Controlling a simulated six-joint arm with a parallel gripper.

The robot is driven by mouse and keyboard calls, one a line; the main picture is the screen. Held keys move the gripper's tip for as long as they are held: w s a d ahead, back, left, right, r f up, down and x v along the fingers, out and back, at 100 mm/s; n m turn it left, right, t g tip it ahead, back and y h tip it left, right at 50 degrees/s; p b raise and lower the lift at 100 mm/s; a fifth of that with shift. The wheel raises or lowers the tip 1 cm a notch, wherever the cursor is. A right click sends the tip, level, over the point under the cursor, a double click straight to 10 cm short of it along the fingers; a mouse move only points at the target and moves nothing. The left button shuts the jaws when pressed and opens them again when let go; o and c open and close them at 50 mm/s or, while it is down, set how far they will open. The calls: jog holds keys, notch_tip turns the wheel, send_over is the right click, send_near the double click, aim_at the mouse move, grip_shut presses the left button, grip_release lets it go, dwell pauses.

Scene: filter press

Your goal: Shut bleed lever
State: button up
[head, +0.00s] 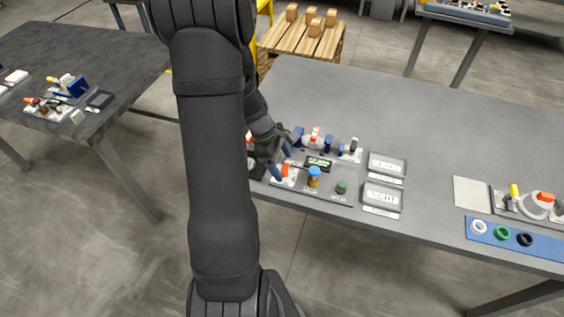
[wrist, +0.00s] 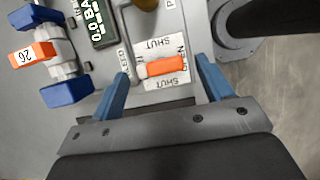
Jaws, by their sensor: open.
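The orange bleed lever (wrist: 164,66) sits on a white label plate (wrist: 152,46) in the wrist view. It lies crosswise in the picture, its ends toward the left and right sides of the plate.
A dark display reading in BAR (wrist: 99,22) and a pipe fitting with an orange tag (wrist: 33,53) and blue blocks lie left of the lever. In the head view, a blue-topped brass fitting (head: 313,177), a green knob (head: 341,187) and label trays (head: 381,196) stand to the right.

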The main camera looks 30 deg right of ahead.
jog(key=shift+s+d+f, duration=0.1)
jog(key=shift+f, duration=0.2)
jog(key=c, duration=1)
